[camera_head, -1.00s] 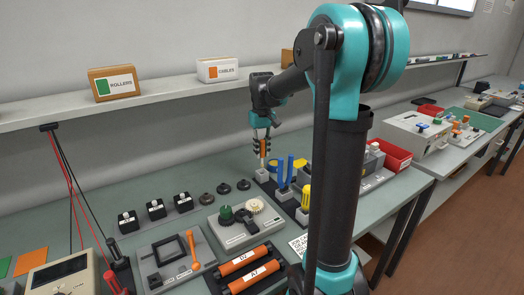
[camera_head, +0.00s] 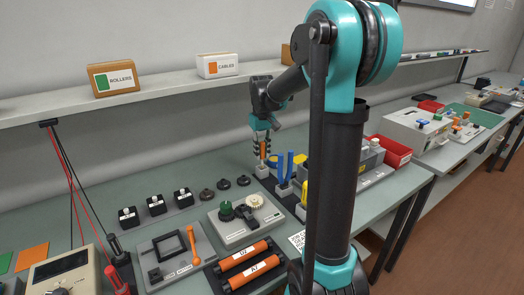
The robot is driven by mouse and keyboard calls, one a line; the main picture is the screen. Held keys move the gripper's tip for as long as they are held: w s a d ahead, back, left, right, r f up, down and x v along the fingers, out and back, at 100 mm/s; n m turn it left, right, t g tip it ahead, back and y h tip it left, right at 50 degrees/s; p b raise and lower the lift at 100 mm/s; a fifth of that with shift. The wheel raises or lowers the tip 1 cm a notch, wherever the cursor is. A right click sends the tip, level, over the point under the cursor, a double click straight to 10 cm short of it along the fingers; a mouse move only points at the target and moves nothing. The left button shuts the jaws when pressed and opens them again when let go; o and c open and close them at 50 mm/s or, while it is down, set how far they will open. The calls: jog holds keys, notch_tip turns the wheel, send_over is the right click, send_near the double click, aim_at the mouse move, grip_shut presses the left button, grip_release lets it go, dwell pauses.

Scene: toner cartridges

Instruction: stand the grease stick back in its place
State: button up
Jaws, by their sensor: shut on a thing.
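The grease stick appears to be the slim orange stick (camera_head: 264,152), upright between my fingers at the back of the bench. My gripper (camera_head: 263,147) points down and is shut on it, hiding its upper part and sides. The stick's lower end is at a small pale block holder (camera_head: 262,171). At this size I cannot tell whether it is inside the holder or just above it. The holder is at the back end of a dark rack strip.
Blue-handled tools (camera_head: 284,167) stand in a holder just right of my gripper. A gear fixture (camera_head: 240,222) and orange rollers (camera_head: 245,255) lie in front. A red bin (camera_head: 392,152) stands right. The shelf (camera_head: 170,98) runs behind. My arm hides part of the bench.

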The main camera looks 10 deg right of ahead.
aim_at(262, 158)
jog(key=shift+f, duration=0.25)
jog(key=shift+f, duration=0.3)
jog(key=shift+f, duration=1.2)
dwell(0.8)
jog(key=o, duration=1)
notch_tip(262, 158, up, 12)
jog(key=shift+r, duration=0.1)
